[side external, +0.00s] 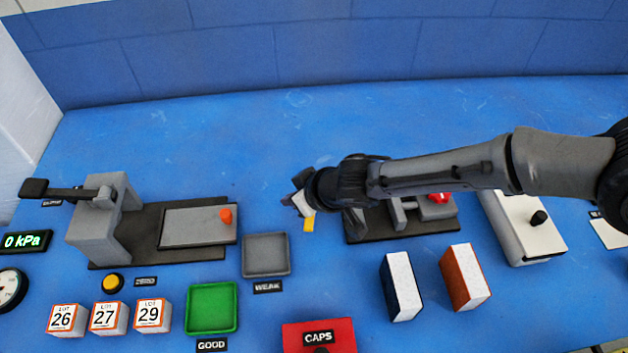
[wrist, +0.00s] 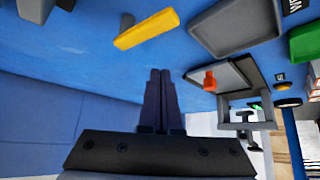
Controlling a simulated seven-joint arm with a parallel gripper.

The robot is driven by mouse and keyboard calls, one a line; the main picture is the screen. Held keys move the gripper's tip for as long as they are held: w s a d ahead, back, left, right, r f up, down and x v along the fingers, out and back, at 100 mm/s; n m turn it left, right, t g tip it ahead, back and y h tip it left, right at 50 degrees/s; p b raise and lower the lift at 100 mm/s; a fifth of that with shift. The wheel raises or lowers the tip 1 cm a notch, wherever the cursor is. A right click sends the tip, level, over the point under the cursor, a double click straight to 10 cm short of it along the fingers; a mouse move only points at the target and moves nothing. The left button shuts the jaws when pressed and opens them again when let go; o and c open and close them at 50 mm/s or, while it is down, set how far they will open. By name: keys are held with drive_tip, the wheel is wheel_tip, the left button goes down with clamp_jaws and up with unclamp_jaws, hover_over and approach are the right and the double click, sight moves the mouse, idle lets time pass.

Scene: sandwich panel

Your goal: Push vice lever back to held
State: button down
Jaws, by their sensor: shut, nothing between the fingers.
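The vice (side external: 402,222) stands right of centre in the side view, with grey blocks on a dark base. My arm covers part of it. In the wrist view the yellow bar (wrist: 147,28) lies beyond and slightly left of my fingertips (wrist: 160,75), with a visible gap. My gripper's fingers are together and empty. A red part (side external: 440,197) shows at the back of the vice.
A grey lever press (side external: 95,225) stands at the left. A grey WEAK tray (side external: 266,255) and a green GOOD tray (side external: 212,308) lie front left of my gripper. Dark blue (side external: 401,285) and orange (side external: 465,277) blocks stand in front of the vice. The table behind is clear.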

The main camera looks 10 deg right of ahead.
drive_tip(key=d+r, duration=0.2)
drive_tip(key=r, duration=0.1)
drive_tip(key=d+r, duration=0.2)
drive_tip(key=shift+s+r, duration=0.1)
drive_tip(key=shift+s, duration=0.3)
